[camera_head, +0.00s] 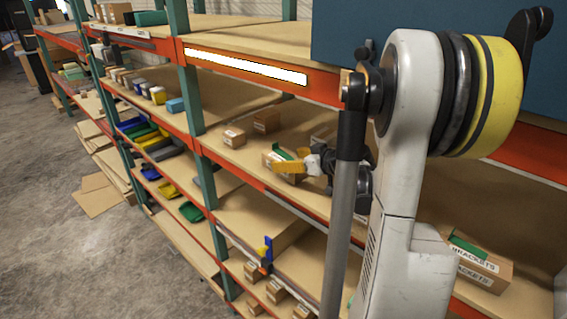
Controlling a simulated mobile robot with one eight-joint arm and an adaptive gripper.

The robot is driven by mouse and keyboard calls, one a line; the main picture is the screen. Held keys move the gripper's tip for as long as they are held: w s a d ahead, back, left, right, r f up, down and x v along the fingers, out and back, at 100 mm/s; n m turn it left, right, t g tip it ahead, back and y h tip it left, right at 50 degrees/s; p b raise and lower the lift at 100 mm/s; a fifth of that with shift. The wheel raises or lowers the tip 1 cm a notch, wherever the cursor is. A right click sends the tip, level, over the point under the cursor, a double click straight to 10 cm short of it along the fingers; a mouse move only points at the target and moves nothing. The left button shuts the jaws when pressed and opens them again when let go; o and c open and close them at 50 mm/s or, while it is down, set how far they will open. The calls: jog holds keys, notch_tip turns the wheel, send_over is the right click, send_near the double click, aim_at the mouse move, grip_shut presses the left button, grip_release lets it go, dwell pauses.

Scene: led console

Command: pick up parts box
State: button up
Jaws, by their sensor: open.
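My gripper (287,165) is open at the middle shelf, seen side-on with a yellow-orange finger pointing left. A small cardboard box (270,157) with a green edge stands on that shelf directly behind the finger, which hides part of it. I cannot tell whether the finger touches the box. Another cardboard box (484,262), labelled "BRACKETS" and with a green part on top, sits at the lower right, away from my gripper. Which box is the parts box is not clear from the labels.
The shelf rack has orange beams (219,149) and green posts (191,100). Two small boxes stand left of my gripper: one (234,138) and a larger one (266,121). A lit white strip (245,67) is on the upper beam. Concrete floor (60,200) is open at left.

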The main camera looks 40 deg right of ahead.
jog(key=x, duration=0.2)
jog(key=shift+w+d+f, duration=0.1)
jog(key=shift+w+f, duration=0.05)
jog(key=shift+w, duration=0.15)
jog(key=shift+s, duration=0.1)
jog(key=c, duration=1.4)
jog(key=shift+o, duration=0.2)
